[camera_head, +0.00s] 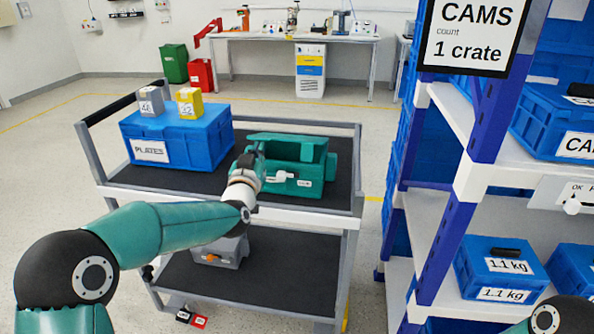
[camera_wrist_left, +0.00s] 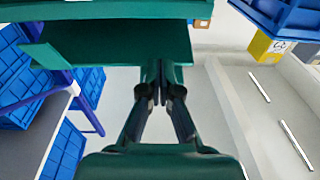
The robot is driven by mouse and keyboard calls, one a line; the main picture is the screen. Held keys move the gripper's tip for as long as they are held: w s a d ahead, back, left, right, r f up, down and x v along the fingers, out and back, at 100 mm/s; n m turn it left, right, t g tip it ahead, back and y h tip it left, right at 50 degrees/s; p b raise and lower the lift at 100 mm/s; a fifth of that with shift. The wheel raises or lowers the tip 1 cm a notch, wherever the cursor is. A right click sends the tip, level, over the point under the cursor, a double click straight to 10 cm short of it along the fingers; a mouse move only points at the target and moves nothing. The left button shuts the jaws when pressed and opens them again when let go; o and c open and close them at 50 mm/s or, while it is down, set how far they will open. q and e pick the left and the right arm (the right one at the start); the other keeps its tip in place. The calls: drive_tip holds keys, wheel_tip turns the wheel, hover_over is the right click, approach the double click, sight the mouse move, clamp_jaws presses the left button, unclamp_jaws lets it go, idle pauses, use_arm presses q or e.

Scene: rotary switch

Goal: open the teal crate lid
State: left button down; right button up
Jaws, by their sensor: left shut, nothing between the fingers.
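The teal crate (camera_head: 310,185) stands on the cart's top shelf, right of the blue crate. A white latch-like handle (camera_head: 283,176) and a small label are on its front. Its top shows a raised rim and a darker recessed area; I cannot tell clearly how the lid sits. My left gripper (camera_head: 252,160) is at the crate's left end, partly hidden by its own wrist. In the left wrist view its fingers (camera_wrist_left: 155,88) are shut and empty, close to a flat teal panel (camera_wrist_left: 110,42); I cannot tell whether they touch. My right gripper is out of view.
The blue PLATES crate (camera_head: 178,145) carries a grey block (camera_head: 151,101) and a yellow block (camera_head: 189,103). The cart rail (camera_head: 300,125) runs behind. A grey box (camera_head: 222,250) sits on the lower shelf. A blue-posted rack (camera_head: 450,210) stands at right. Free mat lies around the teal crate.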

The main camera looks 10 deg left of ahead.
sight(261, 138)
use_arm(q)
drive_tip(key=shift+w+r+p, duration=0.7)
drive_tip(key=shift+r+p, duration=0.05)
drive_tip(key=shift+r, duration=0.2)
drive_tip(key=shift+w+r+p, duration=0.65)
drive_tip(key=shift+r+p, duration=0.1)
drive_tip(key=shift+r, duration=0.15)
drive_tip(key=shift+w, duration=0.1)
drive_tip(key=shift+w+r, duration=0.1)
drive_tip(key=shift+w+r+p, duration=0.35)
drive_tip(key=shift+w+p, duration=0.3)
drive_tip(key=shift+w, duration=0.05)
drive_tip(key=shift+w+r+p, duration=0.4)
drive_tip(key=shift+w+p, duration=0.25)
drive_tip(key=shift+w+r+p, duration=0.35)
drive_tip(key=shift+w+p, duration=0.3)
drive_tip(key=shift+w, duration=0.05)
drive_tip(key=shift+w+r, duration=0.1)
drive_tip(key=shift+w, duration=0.25)
drive_tip(key=shift+p, duration=0.3)
